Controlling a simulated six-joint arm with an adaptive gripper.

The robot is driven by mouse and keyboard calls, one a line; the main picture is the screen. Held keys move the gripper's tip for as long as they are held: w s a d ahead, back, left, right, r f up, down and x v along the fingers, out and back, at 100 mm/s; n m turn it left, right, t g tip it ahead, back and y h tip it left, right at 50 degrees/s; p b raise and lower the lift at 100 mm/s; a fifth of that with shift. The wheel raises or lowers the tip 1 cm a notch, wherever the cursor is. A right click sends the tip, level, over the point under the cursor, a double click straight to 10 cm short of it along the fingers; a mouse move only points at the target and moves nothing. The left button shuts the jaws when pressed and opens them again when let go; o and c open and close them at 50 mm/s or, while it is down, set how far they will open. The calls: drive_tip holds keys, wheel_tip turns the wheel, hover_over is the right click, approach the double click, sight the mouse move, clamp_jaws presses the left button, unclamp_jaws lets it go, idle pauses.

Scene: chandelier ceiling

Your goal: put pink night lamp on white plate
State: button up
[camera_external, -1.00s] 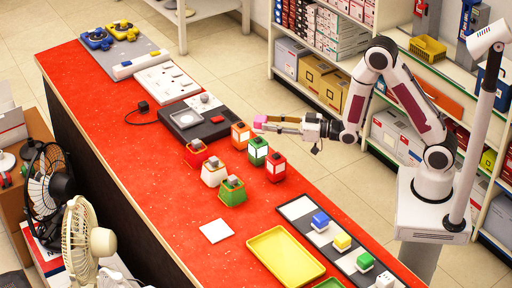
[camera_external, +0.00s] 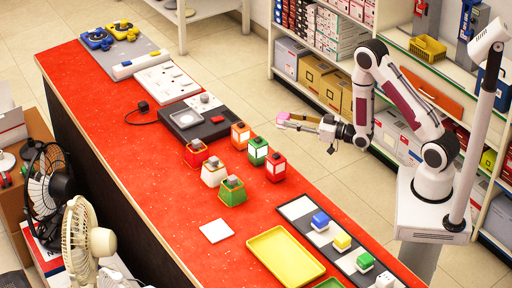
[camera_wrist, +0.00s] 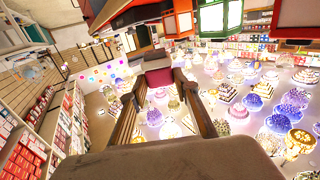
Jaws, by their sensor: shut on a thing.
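The pink night lamp (camera_external: 282,116) is a small pink block at the tip of my gripper (camera_external: 288,119). My gripper is shut on it and holds it in the air beyond the far edge of the counter. In the wrist view the pinkish block (camera_wrist: 158,73) shows between the fingertips of my gripper (camera_wrist: 157,84). A flat white square, which looks like the white plate (camera_external: 216,231), lies bare on the red counter, lower left of my gripper and well apart from it.
Red, green and orange lanterns (camera_external: 240,134) stand on the red counter (camera_external: 150,185) near the arm. A yellow tray (camera_external: 285,254) lies right of the plate. A dark strip holds blue, yellow and green blocks (camera_external: 342,242). Shelves stand behind my arm.

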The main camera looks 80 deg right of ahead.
drive_tip(key=s+a+f+n+y, duration=0.2)
drive_tip(key=s+f+n+y, duration=0.3)
drive_tip(key=s+f, duration=0.5)
drive_tip(key=s+a+r+n+g+y, duration=0.2)
drive_tip(key=s+a+n+y, duration=0.1)
drive_tip(key=s+a+y, duration=0.2)
drive_tip(key=s+a+r+n+g+y, duration=0.3)
drive_tip(key=s+a+y, duration=0.3)
drive_tip(key=a, duration=0.4)
drive_tip(key=shift+s+a, duration=0.3)
drive_tip(key=shift+s, duration=0.5)
drive_tip(key=shift+x, duration=7.9)
drive_tip(key=shift+x, duration=1.1)
drive_tip(key=shift+f, duration=1.65)
